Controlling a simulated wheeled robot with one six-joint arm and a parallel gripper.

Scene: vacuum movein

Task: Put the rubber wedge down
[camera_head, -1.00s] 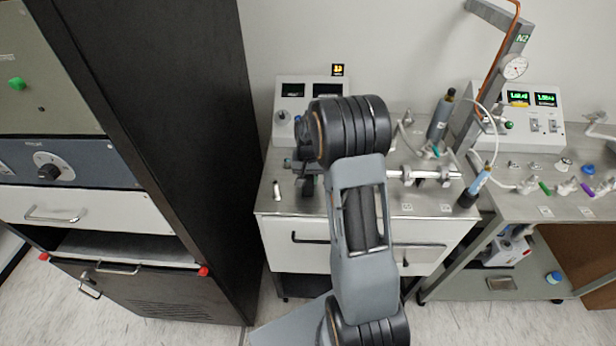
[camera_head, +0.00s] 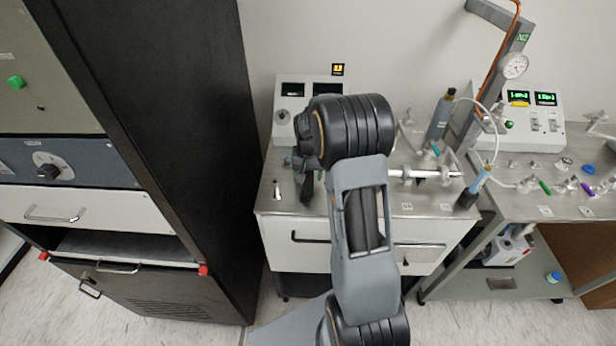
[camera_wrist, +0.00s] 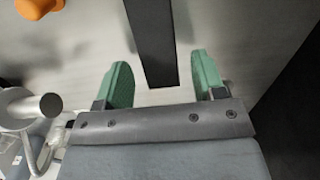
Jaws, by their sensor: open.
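The rubber wedge, a long black bar (camera_wrist: 153,45), shows at the top middle of the wrist view against a grey metal surface. Its near end lies between the green fingertips of my gripper (camera_wrist: 157,80), with a gap on each side. My gripper is open and not clamped on it. I cannot tell whether the wedge touches the surface. In the head view my arm's black wrist joint covers much of this spot over the bench's left part, so gripper and wedge are not clearly separable there.
A steel-topped bench (camera_head: 425,208) with white drawers holds a horizontal metal rod (camera_head: 428,174) right of my arm. A control box (camera_head: 292,92) stands behind. A tall dark cabinet (camera_head: 190,130) stands close on the left. An orange knob (camera_wrist: 38,8) shows in the wrist view.

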